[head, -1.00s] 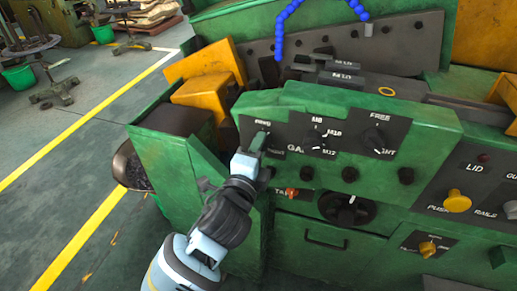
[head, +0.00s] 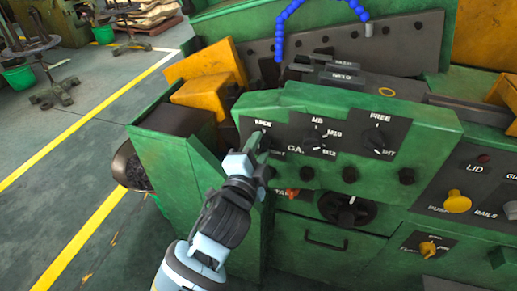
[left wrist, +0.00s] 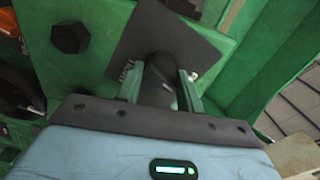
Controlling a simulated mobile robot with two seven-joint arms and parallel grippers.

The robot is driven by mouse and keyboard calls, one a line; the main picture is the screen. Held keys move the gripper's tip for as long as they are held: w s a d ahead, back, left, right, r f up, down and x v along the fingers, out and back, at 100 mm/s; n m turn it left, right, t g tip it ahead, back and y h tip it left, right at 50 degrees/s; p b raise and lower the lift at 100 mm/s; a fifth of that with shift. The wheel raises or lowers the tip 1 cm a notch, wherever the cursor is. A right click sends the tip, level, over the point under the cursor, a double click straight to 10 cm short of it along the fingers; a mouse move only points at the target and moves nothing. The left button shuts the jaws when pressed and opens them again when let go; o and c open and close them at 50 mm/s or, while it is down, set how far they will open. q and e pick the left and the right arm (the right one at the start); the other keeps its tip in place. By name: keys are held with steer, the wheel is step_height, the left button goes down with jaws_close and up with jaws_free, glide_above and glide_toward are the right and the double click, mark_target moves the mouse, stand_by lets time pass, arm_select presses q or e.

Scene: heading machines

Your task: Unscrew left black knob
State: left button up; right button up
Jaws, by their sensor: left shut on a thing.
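The left black knob sits on the left dark plate (head: 248,126) of the green machine panel, and my left gripper (head: 256,146) mostly covers it in the head view. In the left wrist view, the black knob (left wrist: 160,72) stands between the two green fingers of the left gripper (left wrist: 160,88), with a dark square plate (left wrist: 165,35) behind it. The left gripper is shut on this knob. My right gripper is not in view.
A middle dial (head: 319,141) and a right dial (head: 376,138) are on the same panel. A large black dial (head: 347,209) and an orange knob (head: 292,193) are below.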

arm_select(q)
steer(key=o, duration=1)
steer(key=shift+b+v, duration=0.3)
steer(key=shift+v, duration=3.65)
